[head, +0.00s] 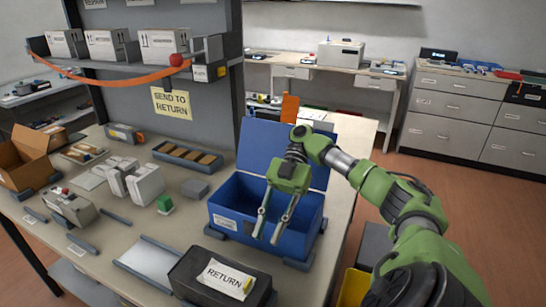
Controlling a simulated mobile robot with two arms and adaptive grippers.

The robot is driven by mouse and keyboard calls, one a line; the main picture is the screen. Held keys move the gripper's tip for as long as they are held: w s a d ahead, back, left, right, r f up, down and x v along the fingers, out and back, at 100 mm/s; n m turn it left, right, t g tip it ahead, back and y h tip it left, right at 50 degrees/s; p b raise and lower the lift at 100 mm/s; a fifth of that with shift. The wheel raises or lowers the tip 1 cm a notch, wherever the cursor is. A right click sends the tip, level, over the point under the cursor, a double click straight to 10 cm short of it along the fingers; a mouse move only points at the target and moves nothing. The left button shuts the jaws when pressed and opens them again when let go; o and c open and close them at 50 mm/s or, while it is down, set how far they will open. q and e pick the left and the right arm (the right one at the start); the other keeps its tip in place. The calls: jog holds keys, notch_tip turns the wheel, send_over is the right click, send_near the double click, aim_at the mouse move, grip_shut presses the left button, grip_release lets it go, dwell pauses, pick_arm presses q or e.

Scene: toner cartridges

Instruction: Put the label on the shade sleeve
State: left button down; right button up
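A white label (224,279) printed "RETURN", with a yellow patch at its right end, is on the top of a black box-like piece (190,272) at the front of the table. This black piece may be the shade sleeve; I cannot tell for sure. The label looks flat on it, but I cannot tell whether it is stuck down. My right gripper (268,236) is over the open blue bin, behind and right of the label. Its two fingers are apart, point downward, and show nothing between them. My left gripper is not in view.
The blue bin (226,226) has its lid raised. Left of it are a green-topped block (164,204), white cartons (146,184), a compartment tray (188,157) and an open cardboard box (22,160). A pale flat plate (152,259) lies left of the black piece. A shelf holds boxes behind.

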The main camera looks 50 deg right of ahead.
jog(key=shift+p+v, duration=0.4)
jog(key=shift+v, duration=1)
